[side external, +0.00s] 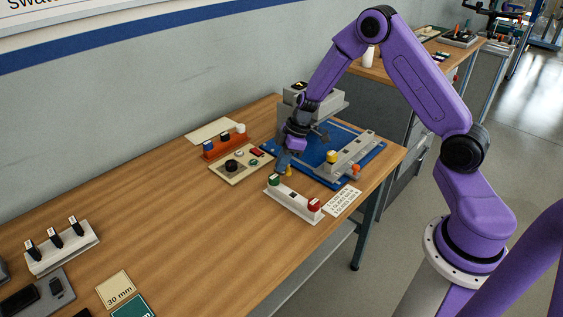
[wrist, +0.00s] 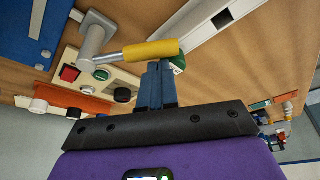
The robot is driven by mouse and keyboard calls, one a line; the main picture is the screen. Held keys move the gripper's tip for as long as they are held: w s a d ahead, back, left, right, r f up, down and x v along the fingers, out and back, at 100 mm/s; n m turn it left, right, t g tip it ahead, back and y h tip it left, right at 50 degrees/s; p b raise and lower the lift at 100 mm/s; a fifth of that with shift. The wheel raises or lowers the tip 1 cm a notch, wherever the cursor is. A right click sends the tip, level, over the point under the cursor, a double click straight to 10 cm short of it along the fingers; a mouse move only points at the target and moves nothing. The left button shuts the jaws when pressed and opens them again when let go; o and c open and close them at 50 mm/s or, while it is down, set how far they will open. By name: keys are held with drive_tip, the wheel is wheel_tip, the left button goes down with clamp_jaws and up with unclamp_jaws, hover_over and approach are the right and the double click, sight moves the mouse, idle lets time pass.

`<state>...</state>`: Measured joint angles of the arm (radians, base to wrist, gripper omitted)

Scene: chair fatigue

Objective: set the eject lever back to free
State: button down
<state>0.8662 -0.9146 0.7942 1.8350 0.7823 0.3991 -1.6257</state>
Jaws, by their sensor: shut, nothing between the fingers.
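The eject lever appears to be the yellow-handled lever (wrist: 150,49) in the wrist view, with a metal rod running left to a grey post (wrist: 97,38). Its handle lies roughly sideways in that view. My gripper (wrist: 160,68) is shut and empty, its blue fingertips right by the handle's right half. I cannot tell whether they touch it. In the side view my gripper (side external: 284,158) is low over the front of the blue plate (side external: 316,182), with a bit of yellow handle (side external: 289,170) just below it. Much of the lever is hidden there, and no lever position marks are readable.
A white block (side external: 293,201) with green and red buttons stands in front of my gripper. A cream panel (side external: 231,172) and an orange block (side external: 222,147) are to the left. A grey fixture (side external: 347,155) with a yellow knob is to the right. The table's middle is clear.

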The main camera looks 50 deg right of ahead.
drive_tip(key=n, duration=0.1)
drive_tip(key=s+d+n, duration=0.1)
drive_tip(key=shift+s+d+n+g+y, duration=0.1)
drive_tip(key=shift+d+n+g+y, duration=0.2)
drive_tip(key=shift+g, duration=0.1)
drive_tip(key=n, duration=0.1)
drive_tip(key=d+n, duration=0.1)
drive_tip(key=shift+s+d+n+g, duration=0.2)
drive_tip(key=shift+s+n+g, duration=0.1)
drive_tip(key=shift+s+g, duration=0.1)
drive_tip(key=d+n, duration=0.1)
drive_tip(key=d+n+g, duration=0.1)
drive_tip(key=n, duration=0.1)
drive_tip(key=shift+s, duration=0.25)
drive_tip(key=shift+d+n, duration=0.3)
drive_tip(key=shift+n, duration=0.1)
drive_tip(key=shift+d, duration=0.15)
drive_tip(key=a+r, duration=0.1)
drive_tip(key=a, duration=0.4)
drive_tip(key=v, duration=1)
drive_tip(key=shift+s+d, duration=0.2)
drive_tip(key=shift+d, duration=0.2)
drive_tip(key=shift+f, duration=0.1)
